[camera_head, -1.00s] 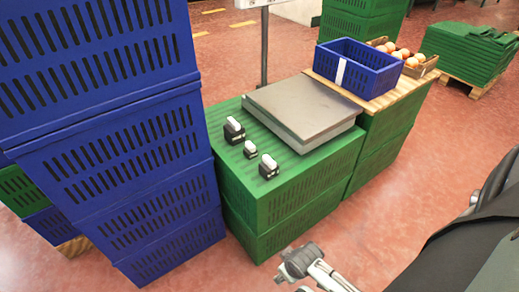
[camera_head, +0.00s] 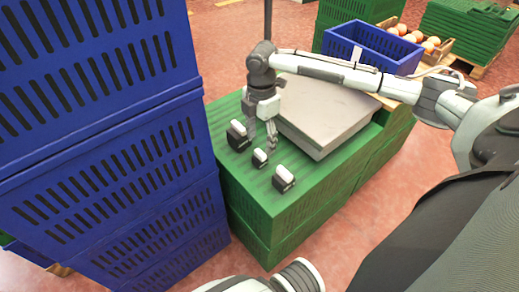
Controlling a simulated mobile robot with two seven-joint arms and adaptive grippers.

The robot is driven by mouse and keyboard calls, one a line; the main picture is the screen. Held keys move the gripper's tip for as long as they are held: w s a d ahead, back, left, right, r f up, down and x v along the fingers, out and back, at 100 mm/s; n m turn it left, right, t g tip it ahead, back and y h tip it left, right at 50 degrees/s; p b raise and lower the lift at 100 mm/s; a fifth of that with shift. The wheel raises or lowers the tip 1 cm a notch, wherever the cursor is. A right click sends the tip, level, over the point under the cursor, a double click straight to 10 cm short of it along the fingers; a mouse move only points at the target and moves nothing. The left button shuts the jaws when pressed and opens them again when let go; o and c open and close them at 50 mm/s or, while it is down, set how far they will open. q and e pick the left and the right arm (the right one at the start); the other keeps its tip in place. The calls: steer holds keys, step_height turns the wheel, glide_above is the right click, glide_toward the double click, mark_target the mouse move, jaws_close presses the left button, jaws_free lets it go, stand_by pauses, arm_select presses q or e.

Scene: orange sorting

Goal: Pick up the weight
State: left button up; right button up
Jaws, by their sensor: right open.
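Three black weights with white tops stand in a diagonal row on the green crate stack (camera_head: 262,193): a larger one (camera_head: 238,138) at the back left, a small one (camera_head: 259,158) in the middle, and a larger one (camera_head: 284,179) at the front right. My right gripper (camera_head: 261,141) points down, open and empty, just above and behind the small weight, beside the back-left one. Whether it touches either weight cannot be told. My left gripper is not in view.
A grey scale plate (camera_head: 325,115) lies right of the weights, under my right arm. A blue crate (camera_head: 372,48) and a box of round orange fruit (camera_head: 412,36) stand behind. Tall stacked blue crates (camera_head: 100,165) close off the left side.

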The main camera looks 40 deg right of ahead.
mark_target(260, 152)
steer(key=shift+d+f, duration=0.15)
steer(key=shift+d, duration=0.05)
steer(key=f, duration=0.7)
steer(key=shift+a, duration=0.25)
jaws_close()
steer(key=shift+r, duration=0.15)
